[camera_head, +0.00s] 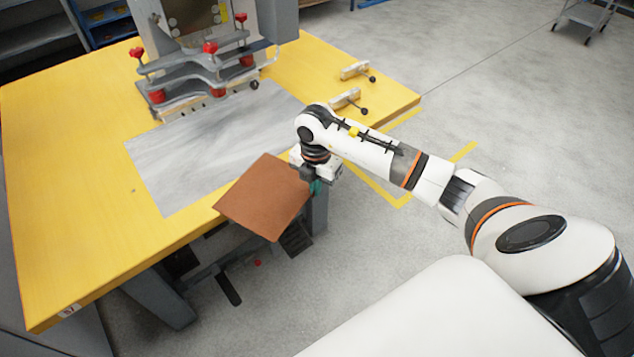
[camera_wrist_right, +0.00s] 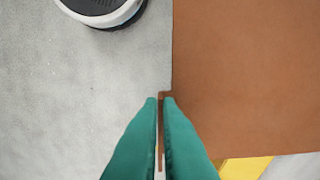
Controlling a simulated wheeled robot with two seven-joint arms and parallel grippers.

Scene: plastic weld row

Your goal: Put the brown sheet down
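The brown sheet (camera_head: 266,197) is a flat, roughly square piece held by one edge in my right gripper (camera_head: 315,184). In the head view it is over the front edge of the yellow table, partly past the edge above the floor. The sheet also fills the right side of the right wrist view (camera_wrist_right: 245,75). There the two green fingers of my right gripper (camera_wrist_right: 162,98) are closed together on its edge. A grey metal plate (camera_head: 200,165) lies on the table behind the sheet. My left gripper is not in view.
A welding machine with red-knobbed clamps (camera_head: 205,65) stands at the back of the yellow table (camera_head: 75,200). Two small toggle clamps (camera_head: 350,97) sit near the table's right corner. The table's left part is clear. A cart (camera_head: 588,14) stands far off.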

